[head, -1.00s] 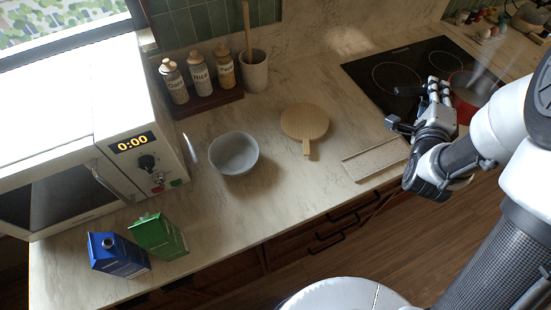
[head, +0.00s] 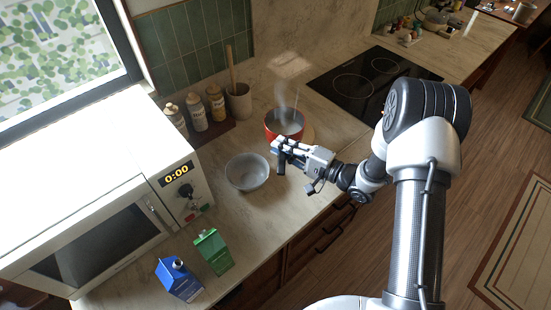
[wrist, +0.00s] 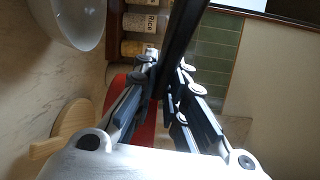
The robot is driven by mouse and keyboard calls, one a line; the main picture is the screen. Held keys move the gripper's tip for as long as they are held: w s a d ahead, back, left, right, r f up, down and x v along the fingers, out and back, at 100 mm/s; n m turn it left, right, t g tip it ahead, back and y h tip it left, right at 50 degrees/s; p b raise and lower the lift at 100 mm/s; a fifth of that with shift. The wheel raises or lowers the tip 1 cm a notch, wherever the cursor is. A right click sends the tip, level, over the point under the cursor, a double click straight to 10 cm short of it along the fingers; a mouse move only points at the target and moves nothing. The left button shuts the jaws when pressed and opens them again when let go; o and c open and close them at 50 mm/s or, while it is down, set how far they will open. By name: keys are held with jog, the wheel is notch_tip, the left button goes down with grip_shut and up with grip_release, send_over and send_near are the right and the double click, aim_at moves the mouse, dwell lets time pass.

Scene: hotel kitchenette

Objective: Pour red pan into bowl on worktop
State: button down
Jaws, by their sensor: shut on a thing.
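The red pan (head: 284,124) is in the air behind my gripper in the head view, upright, with steam rising from it. My gripper (head: 283,150) is shut on its dark handle, which also shows between the fingers in the wrist view (wrist: 176,45). Red pan wall (wrist: 146,130) shows beyond the fingers there. The grey-white bowl (head: 247,172) stands on the worktop (head: 262,215), to the left of the pan and gripper, apart from them. The bowl also shows at the top left of the wrist view (wrist: 82,22). The pan's contents are unclear.
A wooden board (head: 308,133) lies partly hidden behind the pan. Jars (head: 196,112) and a utensil crock (head: 239,102) stand at the back. A microwave (head: 100,210), blue carton (head: 178,279) and green carton (head: 213,252) are left. The hob (head: 370,80) is clear.

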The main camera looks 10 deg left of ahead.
jog(key=s+a+f+n+g+h+b, duration=0.1)
jog(key=s+f+n+g+h+b, duration=0.1)
jog(key=s+n, duration=0.3)
jog(key=f+n+h+b, duration=0.1)
jog(key=n, duration=0.3)
jog(key=shift+a+f+g, duration=0.35)
jog(key=shift+f+g, duration=0.05)
jog(key=shift+s+f+n+t+h+b, duration=0.2)
jog(key=shift+f+n+t+h+b, duration=0.75)
jog(key=shift+b, duration=2.5)
jog(key=shift+r+n+g, duration=0.15)
jog(key=shift+n+g, duration=0.1)
